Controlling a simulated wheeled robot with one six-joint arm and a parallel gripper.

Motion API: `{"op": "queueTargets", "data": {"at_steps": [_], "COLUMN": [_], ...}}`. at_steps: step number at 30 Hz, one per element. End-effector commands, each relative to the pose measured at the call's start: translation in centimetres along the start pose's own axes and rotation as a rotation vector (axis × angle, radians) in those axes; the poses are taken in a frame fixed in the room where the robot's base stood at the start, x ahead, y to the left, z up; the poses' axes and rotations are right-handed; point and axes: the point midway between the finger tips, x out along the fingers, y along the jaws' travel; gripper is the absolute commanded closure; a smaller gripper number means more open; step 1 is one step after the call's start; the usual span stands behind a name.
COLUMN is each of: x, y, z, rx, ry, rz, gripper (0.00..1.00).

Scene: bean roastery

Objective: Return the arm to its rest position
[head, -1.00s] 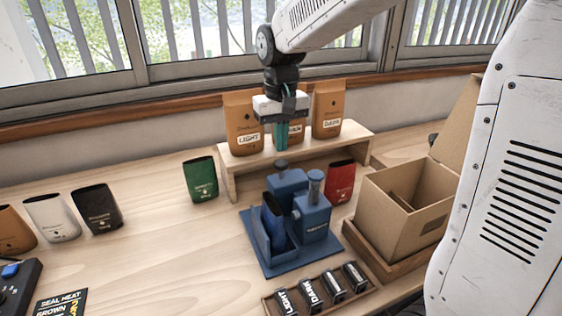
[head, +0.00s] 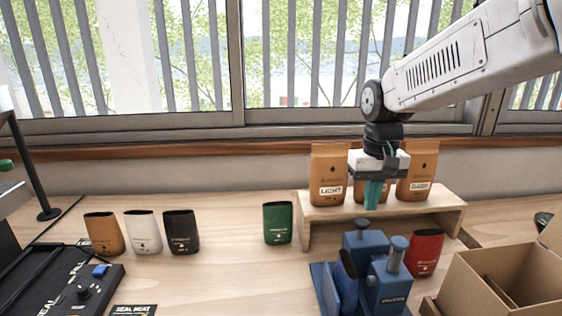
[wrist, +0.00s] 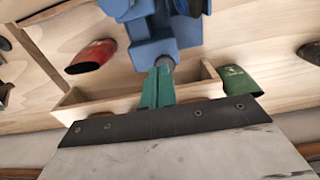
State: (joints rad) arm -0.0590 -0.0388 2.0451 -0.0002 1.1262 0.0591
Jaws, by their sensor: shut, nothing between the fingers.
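My gripper (head: 373,192) hangs from the arm in front of the wooden shelf (head: 435,209), its green fingers pointing down and together with nothing between them. In the head view it partly hides the middle of the brown bags on the shelf. The blue fixture (head: 388,290) stands on the bench below and in front of it. In the wrist view the shut fingers (wrist: 157,88) show with the blue fixture (wrist: 150,50) beyond them.
A green bag (head: 278,223) and a red bag (head: 424,253) stand near the shelf. A cardboard box (head: 500,280) is at right. Brown, white and black bags (head: 181,232) stand at left near a dark sealing device (head: 80,285). Bare bench lies between the black and green bags.

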Motion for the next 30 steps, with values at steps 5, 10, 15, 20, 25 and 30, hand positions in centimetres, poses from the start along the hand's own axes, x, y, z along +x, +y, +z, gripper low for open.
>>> {"op": "queueTargets", "data": {"at_steps": [5,10,15,20,25,30], "x": [-2.3,-2.6,-1.6,-0.4,0.1,0.1], "y": [1.1,1.9,2.4,2.6,2.7,2.7], "z": [7.1,14.5,20.6,23.8,24.9,24.9], "rx": [0.002,0.002,0.002,0.002,0.002,0.002], "ry": [0.036,0.065,0.089,0.103,0.106,0.105], "rz": [-0.001,0.000,0.002,0.003,0.004,0.004], "gripper": [1.00,1.00,1.00,1.00,1.00,1.00]}}
